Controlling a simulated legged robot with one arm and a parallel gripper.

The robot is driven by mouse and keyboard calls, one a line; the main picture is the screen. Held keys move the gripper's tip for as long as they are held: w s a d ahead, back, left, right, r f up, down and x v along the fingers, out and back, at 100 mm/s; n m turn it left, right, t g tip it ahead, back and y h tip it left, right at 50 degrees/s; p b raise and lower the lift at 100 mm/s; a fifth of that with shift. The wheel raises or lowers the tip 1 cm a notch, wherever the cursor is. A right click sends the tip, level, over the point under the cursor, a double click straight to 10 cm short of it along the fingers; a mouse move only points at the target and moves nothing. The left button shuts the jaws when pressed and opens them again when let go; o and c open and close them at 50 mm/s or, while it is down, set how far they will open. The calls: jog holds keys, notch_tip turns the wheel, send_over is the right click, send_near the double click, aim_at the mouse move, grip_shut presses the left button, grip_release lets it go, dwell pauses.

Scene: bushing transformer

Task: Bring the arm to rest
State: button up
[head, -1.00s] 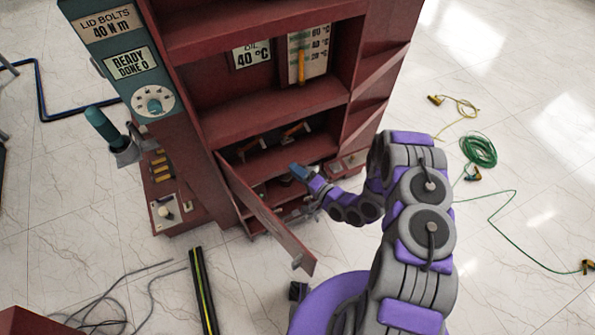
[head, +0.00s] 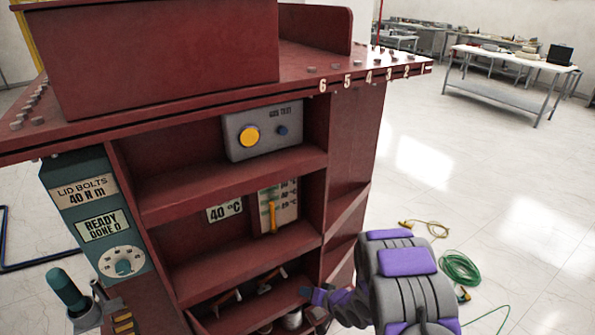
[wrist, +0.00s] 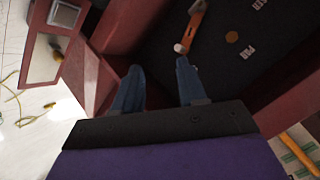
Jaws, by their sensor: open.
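My gripper (wrist: 158,78) shows in the wrist view with its two blue fingers spread apart and nothing between them. It points into a dark-floored compartment of the red cabinet (head: 235,178). An orange-handled part (wrist: 195,20) lies on that floor beyond the right finger. In the head view my purple and grey arm (head: 405,280) is at the lower right. Its far end reaches to the right side of the cabinet's lower compartment, and the gripper's fingers are too small to make out there.
The red cabinet has shelves with a grey gas test box (head: 262,131) and a gauge (head: 278,205). A teal panel (head: 100,215) is on its left. A green cable coil (head: 461,268) and a yellow cable (head: 425,228) lie on the floor at right. A white table (head: 510,65) stands behind.

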jog(key=s+d+r+g+h, duration=0.1)
jog(key=s+d+r+h, duration=0.15)
jog(key=d+r, duration=0.4)
jog(key=s+d+r+g+h, duration=0.1)
jog(key=d+r+h, duration=0.3)
jog(key=d+r, duration=0.3)
jog(key=s+d+r+g+h, duration=0.1)
jog(key=s+d+r+h, duration=0.1)
jog(key=s+r, duration=0.5)
jog(key=s+a+r+g, duration=0.2)
jog(key=s+r, duration=0.2)
jog(key=s, duration=0.6)
jog(key=s+a+r+g+y, duration=0.1)
jog(key=s+r, duration=0.3)
jog(key=s, duration=0.7)
jog(key=s+a+r+n+g+y, duration=0.1)
jog(key=s+a+r+g, duration=0.2)
jog(key=s, duration=0.8)
jog(key=shift+s+r+g, duration=0.15)
jog(key=shift+r+g, duration=0.35)
jog(key=shift+r, duration=0.15)
jog(key=shift+a, duration=0.1)
